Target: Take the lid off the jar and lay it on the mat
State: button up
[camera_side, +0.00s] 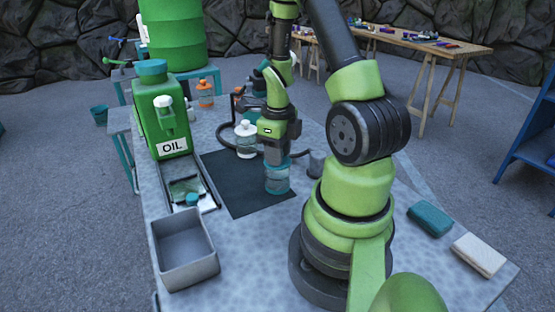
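A jar (277,184) of bluish see-through material with a teal lid (276,165) stands upright on the right part of the black mat (228,186). The lid is on top of the jar. My gripper (273,156) points down directly over the lid, with its fingertips at or just above it. The fingers are small and dark here, so I cannot tell whether they grip the lid. The front and left of the mat are bare.
A white-topped bottle (246,140) stands at the back of the mat. A grey cup (316,163) is right of the jar. A green oil can (160,118), a shallow tray (208,199) and an open grey bin (183,277) line the left. A teal block (430,218) lies right.

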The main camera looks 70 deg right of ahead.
jog(key=c, duration=0.5)
jog(key=shift+r, duration=0.55)
jog(key=r, duration=0.8)
jog(key=shift+w+d+r, duration=0.1)
jog(key=shift+w+r, duration=0.2)
jog(key=w+r+n, duration=0.1)
jog(key=w+n, duration=0.7)
jog(key=w, duration=0.4)
jog(key=n, duration=0.1)
send_over(225, 179)
notch_tip(225, 179, down, 13)
jog(key=shift+s+r, duration=0.1)
jog(key=shift+f, duration=2.4)
